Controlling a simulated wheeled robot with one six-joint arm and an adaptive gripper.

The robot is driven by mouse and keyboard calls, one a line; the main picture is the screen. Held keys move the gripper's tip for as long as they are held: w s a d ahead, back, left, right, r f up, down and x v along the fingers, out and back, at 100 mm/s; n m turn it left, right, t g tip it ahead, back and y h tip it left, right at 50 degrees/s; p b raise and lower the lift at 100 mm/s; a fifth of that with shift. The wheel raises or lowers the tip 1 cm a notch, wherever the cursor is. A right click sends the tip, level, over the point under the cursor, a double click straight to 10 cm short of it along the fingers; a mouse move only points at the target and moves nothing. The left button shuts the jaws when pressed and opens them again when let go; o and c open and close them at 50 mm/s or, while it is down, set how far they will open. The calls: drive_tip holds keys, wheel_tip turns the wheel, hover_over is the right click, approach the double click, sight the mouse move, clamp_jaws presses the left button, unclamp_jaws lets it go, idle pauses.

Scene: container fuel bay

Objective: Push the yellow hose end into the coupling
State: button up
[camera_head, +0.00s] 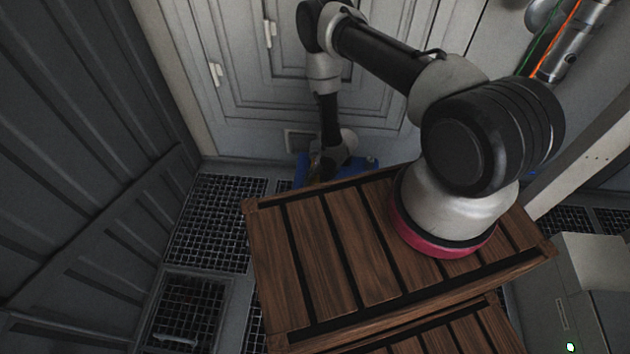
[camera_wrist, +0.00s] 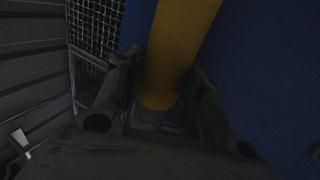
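The yellow hose end (camera_wrist: 172,65) fills the middle of the dark wrist view as a thick yellow cylinder. My gripper (camera_wrist: 162,92) has a finger close against each side of it and looks shut on it. In the head view my gripper (camera_head: 328,168) is low behind the wooden crate, beside a blue object (camera_head: 301,172). The same blue surface fills the right of the wrist view (camera_wrist: 265,70). I cannot make out the coupling in either view. The hose's far end runs out of the top of the wrist view.
The slatted wooden crate (camera_head: 282,262) is in front of the blue object, below my arm. A panelled white door (camera_head: 240,95) stands behind. Dark ribbed wall (camera_head: 70,130) is at left, with floor grating (camera_head: 212,225) beside it. A grey box (camera_head: 585,300) is at right.

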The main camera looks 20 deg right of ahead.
clamp_jaws()
drive_tip(key=shift+s+a, duration=0.3)
drive_tip(key=shift+s, duration=0.4)
drive_tip(key=shift+s+a, duration=0.25)
drive_tip(key=shift+s, duration=0.4)
drive_tip(key=shift+s+a, duration=0.3)
drive_tip(key=shift+s, duration=0.4)
idle(0.6)
wheel_tip(320, 180, up, 8)
idle(1.2)
drive_tip(key=shift+s, duration=0.1)
